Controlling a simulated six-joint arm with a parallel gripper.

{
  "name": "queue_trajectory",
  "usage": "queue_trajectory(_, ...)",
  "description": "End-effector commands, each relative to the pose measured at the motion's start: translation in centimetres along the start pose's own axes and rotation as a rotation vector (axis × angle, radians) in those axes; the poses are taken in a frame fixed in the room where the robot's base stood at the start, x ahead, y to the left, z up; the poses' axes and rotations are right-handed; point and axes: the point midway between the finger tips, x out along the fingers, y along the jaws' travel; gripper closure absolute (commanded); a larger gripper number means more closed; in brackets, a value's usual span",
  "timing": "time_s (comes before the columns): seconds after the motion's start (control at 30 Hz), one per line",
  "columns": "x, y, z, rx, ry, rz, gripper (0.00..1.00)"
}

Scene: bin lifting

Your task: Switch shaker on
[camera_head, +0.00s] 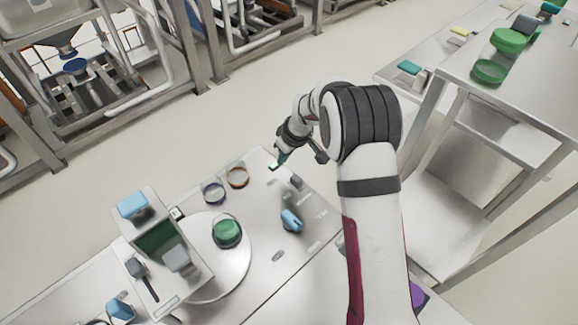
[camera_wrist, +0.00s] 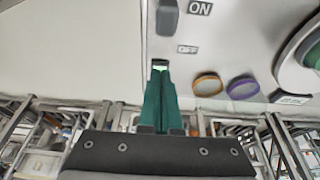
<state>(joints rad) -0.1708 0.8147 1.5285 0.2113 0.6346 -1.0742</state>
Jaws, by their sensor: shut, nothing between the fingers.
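The grey switch (camera_wrist: 167,18) sits on a light panel, beside the printed ON label (camera_wrist: 200,8), with the OFF label (camera_wrist: 187,49) nearer my gripper. The switch also shows in the head view (camera_head: 297,182), near the panel's far right edge. My gripper (camera_wrist: 160,68) is shut and empty, its green fingers together and pointing toward the switch with a gap between them. In the head view my gripper (camera_head: 278,163) is above the panel's far corner, left of and beyond the switch. My arm covers part of the scene.
A purple ring (camera_head: 213,191) and an orange ring (camera_head: 237,177) lie on the panel. A round white plate (camera_head: 239,268) carries a green-lidded jar (camera_head: 227,231). A blue knob-like part (camera_head: 291,220) stands near the switch. A white bench (camera_head: 497,99) stands at right.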

Motion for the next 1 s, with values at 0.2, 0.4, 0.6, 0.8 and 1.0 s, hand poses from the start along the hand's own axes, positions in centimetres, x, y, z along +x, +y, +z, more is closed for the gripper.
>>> queue_trajectory(0.2,-5.1,0.0,0.0,0.000,0.002,0.001,1.00)
queue_trajectory(0.4,-7.4,0.0,0.0,0.000,0.000,0.000,1.00)
queue_trajectory(0.6,-7.8,0.0,0.0,0.000,0.000,-0.001,1.00)
queue_trajectory(0.8,-7.8,0.0,0.0,0.000,0.000,-0.001,1.00)
queue_trajectory(1.0,-9.6,-0.6,0.8,0.057,-0.008,-0.005,1.00)
